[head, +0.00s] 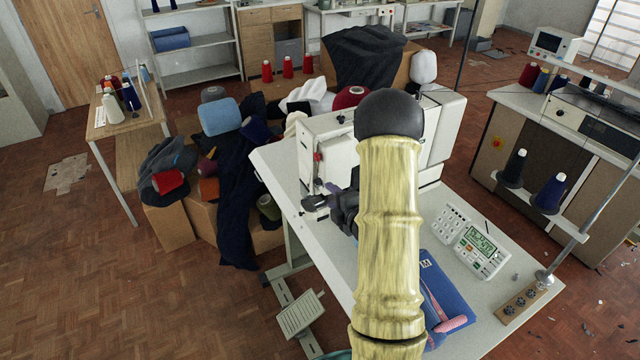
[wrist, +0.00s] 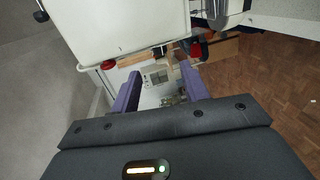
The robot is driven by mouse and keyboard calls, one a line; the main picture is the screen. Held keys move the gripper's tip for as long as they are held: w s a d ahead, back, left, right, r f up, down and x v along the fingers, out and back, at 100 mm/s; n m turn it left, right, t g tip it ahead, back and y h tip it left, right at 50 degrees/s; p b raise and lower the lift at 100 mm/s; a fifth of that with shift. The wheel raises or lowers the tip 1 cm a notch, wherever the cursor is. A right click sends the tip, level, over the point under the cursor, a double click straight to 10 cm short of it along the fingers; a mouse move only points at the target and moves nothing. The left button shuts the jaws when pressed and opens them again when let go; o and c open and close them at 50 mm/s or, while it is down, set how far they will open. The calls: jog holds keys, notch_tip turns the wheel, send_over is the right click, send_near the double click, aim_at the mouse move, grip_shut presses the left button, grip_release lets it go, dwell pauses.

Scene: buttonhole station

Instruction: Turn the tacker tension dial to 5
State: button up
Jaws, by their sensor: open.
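The tacker (head: 330,138) is a white sewing machine on a pale table in the head view, partly hidden behind my arm. Its white housing (wrist: 135,28) fills the top of the wrist view. I cannot make out the tension dial or its numbers in either view. A small red part (head: 318,157) shows on the machine's front end.
A control panel with a green display (head: 482,243) and a blue booklet (head: 445,300) lie on the table's right side. A thread stand (head: 520,304) rises at the right corner. Boxes with dark cloth and spools (head: 195,215) crowd the left. The floor at far left is mostly clear.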

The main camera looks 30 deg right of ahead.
aim_at(318, 184)
jog(key=p+x, duration=0.2)
jog(key=x, duration=0.6)
jog(key=shift+s, duration=0.1)
jog(key=shift+c, duration=0.3)
grip_shut()
